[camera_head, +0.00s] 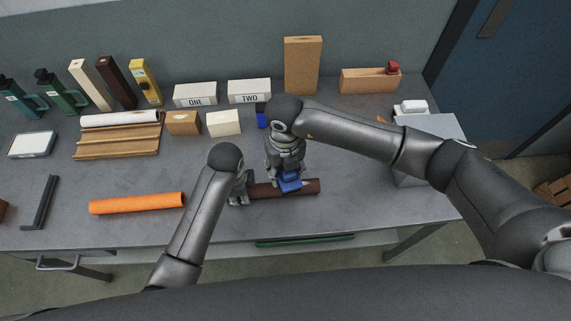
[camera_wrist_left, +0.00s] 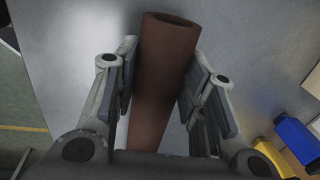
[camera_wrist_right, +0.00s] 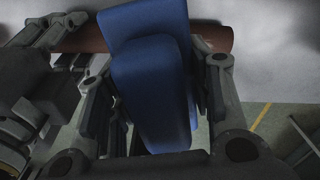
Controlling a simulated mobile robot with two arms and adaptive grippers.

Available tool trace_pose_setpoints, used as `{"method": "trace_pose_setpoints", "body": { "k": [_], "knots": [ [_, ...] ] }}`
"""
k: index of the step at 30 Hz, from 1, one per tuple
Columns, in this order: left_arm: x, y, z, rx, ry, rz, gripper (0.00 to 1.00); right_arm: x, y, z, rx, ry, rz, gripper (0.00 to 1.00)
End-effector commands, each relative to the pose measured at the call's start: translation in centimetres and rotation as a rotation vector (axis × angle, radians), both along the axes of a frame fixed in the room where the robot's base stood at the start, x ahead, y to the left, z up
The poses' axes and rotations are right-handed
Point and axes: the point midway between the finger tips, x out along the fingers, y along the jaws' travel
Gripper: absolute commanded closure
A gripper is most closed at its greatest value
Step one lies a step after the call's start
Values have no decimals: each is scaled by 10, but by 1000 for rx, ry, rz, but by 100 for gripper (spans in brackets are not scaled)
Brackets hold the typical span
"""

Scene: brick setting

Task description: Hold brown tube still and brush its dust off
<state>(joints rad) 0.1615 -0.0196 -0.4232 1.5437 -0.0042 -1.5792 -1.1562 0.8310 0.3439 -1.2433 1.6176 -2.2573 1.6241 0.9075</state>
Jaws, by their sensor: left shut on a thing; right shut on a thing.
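The brown tube (camera_head: 306,187) lies on the grey workbench. My left gripper (camera_head: 244,190) is shut around it near its left end; the tube (camera_wrist_left: 163,75) also shows between the fingers in the left wrist view. My right gripper (camera_head: 287,170) is shut on a blue brush (camera_head: 290,182), held over the middle of the tube. In the right wrist view the brush (camera_wrist_right: 152,85) hides the tube's middle, and the tube (camera_wrist_right: 218,38) shows on both sides. I cannot tell whether the bristles touch it, and no dust can be made out.
An orange tube (camera_head: 137,203) lies to the left, beside a black bracket (camera_head: 40,203). Boxes marked ONE (camera_head: 195,95) and TWO (camera_head: 249,91), small blocks, a wooden rack (camera_head: 117,143) and bottles stand behind. A grey box (camera_head: 430,126) is at right. The bench front is mostly clear.

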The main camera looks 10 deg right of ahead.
Motion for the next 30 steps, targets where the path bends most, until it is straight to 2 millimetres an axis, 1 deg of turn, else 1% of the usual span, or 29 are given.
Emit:
{"method": "trace_pose_setpoints", "body": {
  "k": [14, 18, 19, 20, 24, 30],
  "knots": [
    [0, 0, 1, -1, -1, 0, 94, 0, 0, -43, 1, 1, 1, 76],
    [0, 0, 1, -1, -1, 0, 94, 0, -3, -61, -2, 1, -1, 76],
    [0, 0, 1, -1, -1, 0, 94, 1, -6, -58, -1, -1, 0, 75],
    [0, 0, 1, -1, -1, 0, 94, 1, -9, -57, -1, -1, 1, 79],
    [0, 0, 1, -1, -1, 0, 94, 0, -22, -60, -1, 1, -1, 79],
    [0, 0, 1, -1, -1, 0, 94, 0, -40, -60, -1, 1, 0, 79]
  ]
}}
